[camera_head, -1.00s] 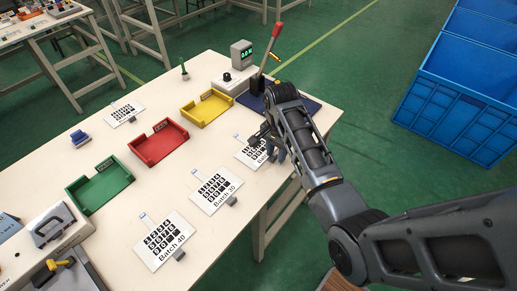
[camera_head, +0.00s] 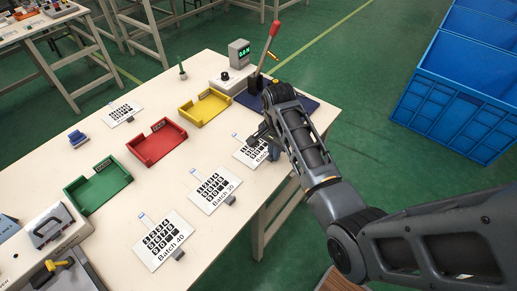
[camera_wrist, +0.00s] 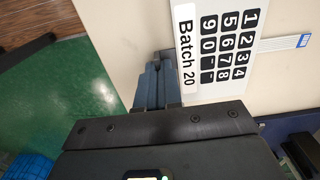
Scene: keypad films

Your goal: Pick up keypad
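The keypad (camera_head: 248,152) at my gripper is a white card with black number keys. It lies on the table near the right edge, partly hidden by my arm in the head view. In the wrist view this keypad (camera_wrist: 222,45) reads "Batch 20", and a pale strip sticks out from its far side. My gripper (camera_wrist: 160,85) is at the keypad's labelled edge, its two blue-grey fingers close together around the small dark tab (camera_wrist: 166,55) there. The contact itself is partly hidden. The keypad looks flat on the table.
Two more keypads (camera_head: 214,190) (camera_head: 163,239) lie nearer, and another (camera_head: 123,113) lies farther back. Green (camera_head: 98,187), red (camera_head: 158,145) and yellow (camera_head: 205,107) trays stand along the table. A lever press (camera_head: 262,60) and a blue mat (camera_head: 300,105) are beyond my gripper.

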